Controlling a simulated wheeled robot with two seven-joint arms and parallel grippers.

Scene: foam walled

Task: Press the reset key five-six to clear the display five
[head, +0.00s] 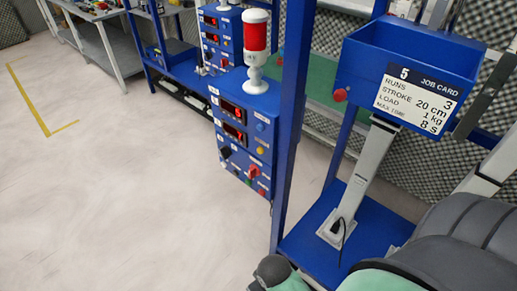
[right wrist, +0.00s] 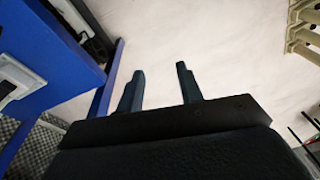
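A blue control cabinet (head: 245,145) stands at the middle of the head view, turned partly away. Its upper face carries two red-lit displays, an upper one (head: 232,110) and a lower one (head: 234,132). Below and beside them are black, red, blue and yellow knobs or buttons. The labels are too small to read, so I cannot tell which is key five-six. My right gripper (right wrist: 160,68) is open and empty in the right wrist view, its two fingers apart over pale floor. It does not show in the head view. My left gripper is not in view.
A red signal lamp (head: 255,38) tops the cabinet. A blue post (head: 292,120) stands just right of it. A blue bin (head: 420,60) with a job card marked 5 (head: 417,97) is further right. A similar panel (head: 218,35) stands behind. Open floor (head: 110,180) lies left.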

